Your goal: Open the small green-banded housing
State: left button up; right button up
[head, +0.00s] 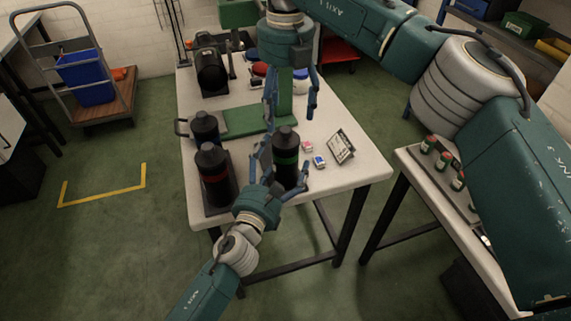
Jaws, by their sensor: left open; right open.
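The green-banded housing (286,145) is a dark upright cylinder with a narrower cap, near the front of the table. My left gripper (280,172) is open, with one finger on each side of the housing's lower body; I cannot tell whether they touch it. My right gripper (290,112) is open and points down above and behind the cap, apart from it as far as I can see. A red-banded housing (213,180) stands to the left on a dark base. Another dark housing (204,128) stands behind that one.
The white table (345,175) also bears a green stand (240,121), two small boxes (319,161), a tilted card (341,147) and a black machine (211,70). A side table (411,172) with several small jars stands right. The table's front right corner is clear.

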aim_at(286, 130)
pick_arm(q)
jog(key=shift+w+f, duration=0.1)
jog(key=shift+w, duration=0.05)
pick_arm(e)
jog(key=shift+w, duration=0.1)
pick_arm(q)
jog(key=c, duration=0.3)
pick_arm(e)
jog(key=shift+f, duration=0.1)
pick_arm(q)
jog(key=c, duration=1.3)
jog(key=shift+c, duration=1)
pick_arm(e)
jog(key=shift+c, duration=0.8)
jog(key=shift+r, duration=0.2)
jog(key=c, duration=0.8)
jog(key=s+d+r+n+t+y, duration=0.1)
jog(key=s+d+r+n+t, duration=0.1)
jog(key=s+r+n+t, duration=0.3)
jog(key=shift+m+g, duration=0.3)
jog(key=shift+g, duration=0.1)
jog(key=x, duration=1.1)
jog(key=shift+w+a, duration=0.25)
jog(key=shift+a, duration=0.2)
jog(key=shift+c, duration=0.4)
